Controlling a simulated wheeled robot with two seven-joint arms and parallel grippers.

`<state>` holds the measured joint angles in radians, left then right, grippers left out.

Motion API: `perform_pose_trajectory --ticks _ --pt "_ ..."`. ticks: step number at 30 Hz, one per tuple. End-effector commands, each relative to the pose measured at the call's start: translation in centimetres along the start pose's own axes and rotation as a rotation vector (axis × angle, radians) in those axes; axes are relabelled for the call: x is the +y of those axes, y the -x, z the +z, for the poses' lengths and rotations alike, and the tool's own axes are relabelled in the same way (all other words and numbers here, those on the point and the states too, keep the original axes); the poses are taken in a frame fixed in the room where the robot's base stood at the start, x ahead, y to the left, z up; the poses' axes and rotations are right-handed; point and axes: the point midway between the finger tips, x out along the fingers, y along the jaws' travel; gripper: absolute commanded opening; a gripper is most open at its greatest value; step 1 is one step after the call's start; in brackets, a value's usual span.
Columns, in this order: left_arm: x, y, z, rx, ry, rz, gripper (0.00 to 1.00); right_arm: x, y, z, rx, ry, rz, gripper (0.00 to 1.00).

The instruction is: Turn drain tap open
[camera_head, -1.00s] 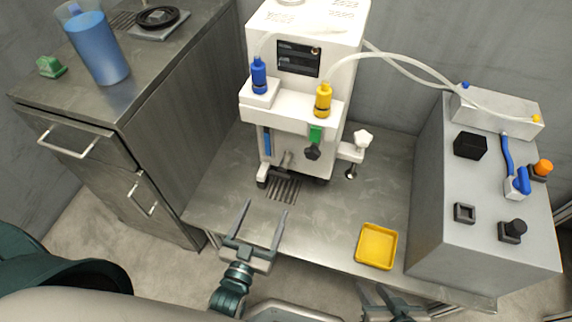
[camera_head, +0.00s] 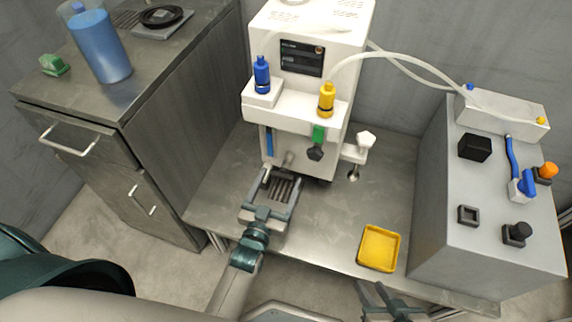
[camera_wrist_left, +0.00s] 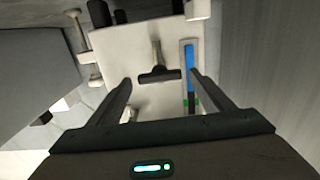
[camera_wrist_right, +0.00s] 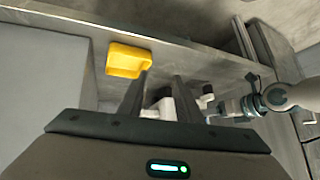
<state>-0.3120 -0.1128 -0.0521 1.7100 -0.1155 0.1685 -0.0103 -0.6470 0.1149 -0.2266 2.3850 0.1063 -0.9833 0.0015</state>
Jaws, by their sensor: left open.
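The white machine (camera_head: 305,35) stands at the back of the metal table. The drain tap (camera_wrist_left: 158,73) is low on its front, a pale stem with a dark crossbar that lies roughly level in the left wrist view. In the head view its stem (camera_head: 288,160) shows just beyond my left gripper, and the bar is hard to make out. My left gripper (camera_head: 281,178) is open, its fingers pointing at the machine. In the left wrist view the fingertips (camera_wrist_left: 160,78) lie on either side of the tap; contact cannot be told. My right gripper (camera_head: 373,286) is open and empty near the table's front edge.
A blue level gauge (camera_wrist_left: 189,65) is close beside the tap. A dark knob (camera_head: 315,153) and a white clamp (camera_head: 358,155) are to the right. A yellow tray (camera_head: 379,248) lies near the front edge. A grey control box (camera_head: 485,200) bounds the right side.

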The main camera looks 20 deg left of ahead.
Motion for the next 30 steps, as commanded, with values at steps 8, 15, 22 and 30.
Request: perform_pose_trajectory --ticks 8,15,22,30 --pt "0.0 -4.7 0.0 0.001 0.0 0.0 0.73 -0.7 -0.2 -0.9 0.057 0.005 -0.015 0.31" --pt "0.0 -6.5 0.1 -0.001 0.0 -0.001 0.73 -0.7 -0.2 -1.7 0.099 0.017 -0.015 0.31" --pt "0.0 -6.7 0.1 -0.001 0.001 0.0 0.73 -0.7 -0.2 -1.9 0.111 0.017 -0.014 0.31" --pt "0.0 -6.6 0.0 -0.001 0.001 0.0 0.38 -0.8 -0.2 -1.9 0.107 0.015 -0.015 0.31"
